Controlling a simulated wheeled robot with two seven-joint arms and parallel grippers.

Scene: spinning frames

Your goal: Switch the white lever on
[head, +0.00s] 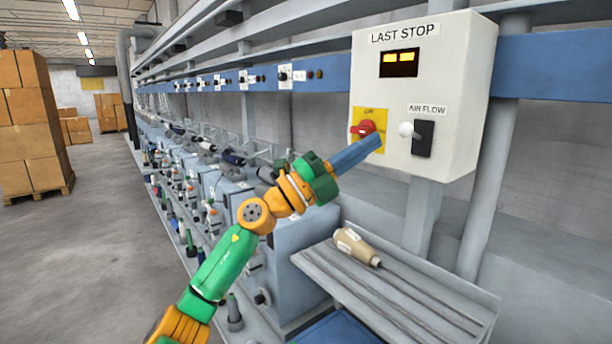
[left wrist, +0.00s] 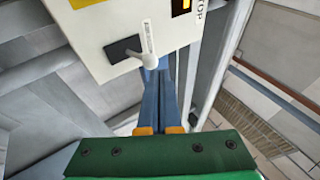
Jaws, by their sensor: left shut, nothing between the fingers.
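The white lever (head: 405,129) has a round knob and comes out of a black plate (head: 424,138) under the "AIR FLOW" label on the front of a pale control box (head: 455,50). The lever also shows in the left wrist view (left wrist: 148,60), beside my fingertips. My left gripper (head: 375,145) is shut and empty. Its blue fingers point at the box, to the left of and slightly below the lever in the head view. Whether the fingertips touch the lever, I cannot tell. My right gripper is not in view.
A red knob (head: 362,128) on a yellow plate is just left of my fingertips. A spinning frame runs back along the left. A bobbin (head: 352,243) lies on a grey ledge below the box. Stacked cartons (head: 30,120) stand far left, with open floor between.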

